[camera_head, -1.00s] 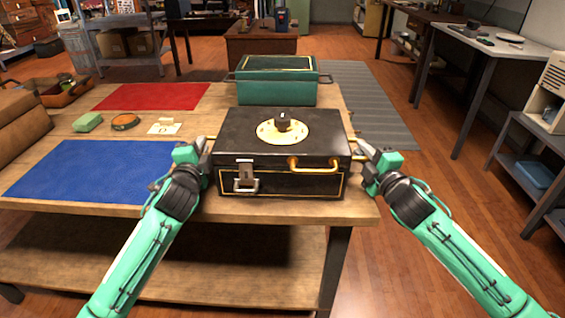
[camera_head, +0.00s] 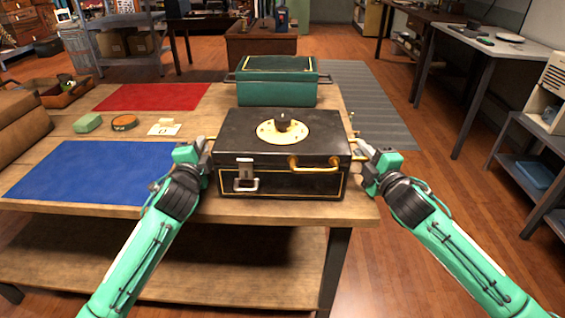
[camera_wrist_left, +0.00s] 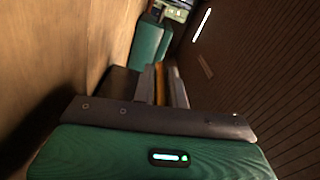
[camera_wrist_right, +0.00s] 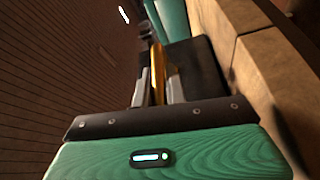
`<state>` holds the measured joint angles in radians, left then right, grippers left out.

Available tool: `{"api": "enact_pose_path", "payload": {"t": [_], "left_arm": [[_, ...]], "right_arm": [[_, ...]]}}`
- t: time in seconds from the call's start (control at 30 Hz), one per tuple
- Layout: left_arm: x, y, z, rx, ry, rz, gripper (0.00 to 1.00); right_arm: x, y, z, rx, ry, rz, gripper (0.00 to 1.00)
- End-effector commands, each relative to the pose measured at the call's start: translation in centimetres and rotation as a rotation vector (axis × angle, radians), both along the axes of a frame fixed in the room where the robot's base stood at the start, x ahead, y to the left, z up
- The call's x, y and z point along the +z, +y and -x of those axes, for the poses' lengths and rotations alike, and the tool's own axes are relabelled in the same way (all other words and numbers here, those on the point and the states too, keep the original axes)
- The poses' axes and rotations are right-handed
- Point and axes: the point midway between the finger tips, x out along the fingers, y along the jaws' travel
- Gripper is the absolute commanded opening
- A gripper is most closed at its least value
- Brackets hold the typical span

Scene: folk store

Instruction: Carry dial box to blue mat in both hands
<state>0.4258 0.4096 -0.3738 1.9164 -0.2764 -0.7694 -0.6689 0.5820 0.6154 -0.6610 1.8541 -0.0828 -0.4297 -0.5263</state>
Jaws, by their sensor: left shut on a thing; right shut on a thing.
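The dial box (camera_head: 270,185) is black with gold trim, a round gold dial plate on its lid, a silver latch and a gold front handle. It is at the front right of the wooden table. My left gripper (camera_head: 207,145) is shut on the gold handle at its left side. My right gripper (camera_head: 358,147) is shut on the gold handle at its right side; that handle (camera_wrist_right: 158,85) also shows in the right wrist view. The blue mat (camera_head: 95,172) lies flat and empty to the left of the box. Whether the box touches the table is hard to tell.
A green box (camera_head: 277,88) stands right behind the dial box. A brown case (camera_head: 18,128) is at far left.

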Motion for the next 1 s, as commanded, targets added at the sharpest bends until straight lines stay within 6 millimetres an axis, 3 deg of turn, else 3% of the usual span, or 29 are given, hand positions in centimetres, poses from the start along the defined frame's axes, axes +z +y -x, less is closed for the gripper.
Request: {"api": "enact_pose_path", "payload": {"t": [0.53,1.0], "left_arm": [[4.4,0.1,0.0,0.002,-0.005,0.001,0.00],[4.8,0.1,0.0,0.002,-0.004,0.001,0.00]], "right_arm": [[4.4,0.0,0.0,0.001,-0.005,-0.001,0.00],[4.9,0.0,0.0,0.001,-0.006,-0.002,0.00]]}}
